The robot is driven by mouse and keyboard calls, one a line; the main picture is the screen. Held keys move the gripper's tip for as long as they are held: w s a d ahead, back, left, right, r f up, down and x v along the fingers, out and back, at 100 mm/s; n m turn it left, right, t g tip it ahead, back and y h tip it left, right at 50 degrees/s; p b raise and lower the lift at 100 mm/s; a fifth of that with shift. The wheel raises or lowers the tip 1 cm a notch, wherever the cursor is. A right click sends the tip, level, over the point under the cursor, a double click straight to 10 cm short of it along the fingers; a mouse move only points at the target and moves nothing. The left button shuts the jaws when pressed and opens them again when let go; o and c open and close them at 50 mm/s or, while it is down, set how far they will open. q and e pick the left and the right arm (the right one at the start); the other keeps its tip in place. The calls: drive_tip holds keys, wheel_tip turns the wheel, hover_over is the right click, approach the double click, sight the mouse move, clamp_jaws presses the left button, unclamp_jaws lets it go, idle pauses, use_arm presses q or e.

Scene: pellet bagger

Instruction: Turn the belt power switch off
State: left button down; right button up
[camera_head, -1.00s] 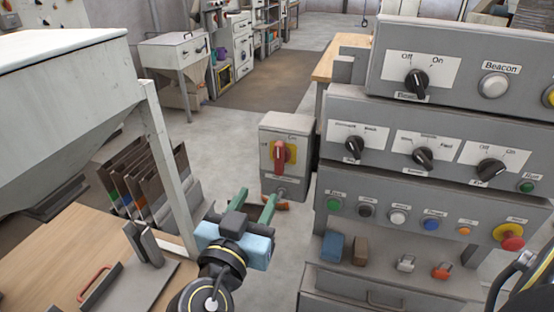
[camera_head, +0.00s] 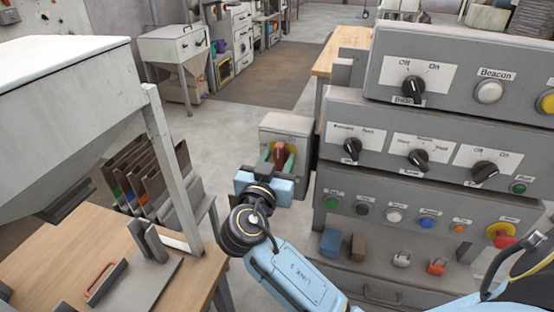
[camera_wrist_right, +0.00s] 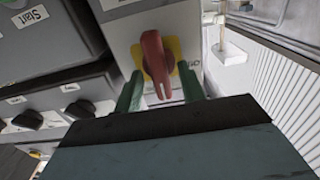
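A red rotary handle (camera_head: 279,150) on a yellow plate sits on the front of a grey switch box (camera_head: 288,124). No readable name shows on this box. In the right wrist view the red handle (camera_wrist_right: 154,58) stands nearly upright in the picture, with the yellow plate (camera_wrist_right: 174,50) behind it. My right gripper (camera_head: 278,160) is at the front of the box, its green fingers apart on either side of the handle. In the right wrist view the gripper (camera_wrist_right: 163,92) shows gaps between both fingers and the handle. My left gripper is not in view.
The grey control panel (camera_head: 340,108) with black knobs and coloured buttons stands close to the right of the box. A white hopper (camera_head: 70,100) and a wooden table (camera_head: 50,245) are at the left. Grey floor (camera_head: 225,130) is clear behind.

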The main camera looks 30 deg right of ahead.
drive_tip(key=c, duration=0.6)
drive_tip(key=n, duration=0.4)
drive_tip(key=shift+w+a+p, duration=0.1)
drive_tip(key=shift+p, duration=0.3)
drive_tip(key=n+p, duration=0.1)
drive_tip(key=n, duration=0.2)
drive_tip(key=shift+a+n, duration=0.1)
drive_tip(key=shift+n, duration=0.2)
drive_tip(key=n+p, duration=0.3)
drive_tip(key=n, duration=0.2)
drive_tip(key=shift+w+f, duration=0.1)
drive_tip(key=shift+w, duration=0.05)
drive_tip(key=n, duration=0.1)
drive_tip(key=n+p, duration=0.1)
drive_tip(key=n, duration=0.1)
drive_tip(key=n+p, duration=0.1)
drive_tip(key=n, duration=0.1)
drive_tip(key=shift+a+f, duration=0.1)
drive_tip(key=shift+f, duration=0.15)
drive_tip(key=shift+n+p, duration=0.3)
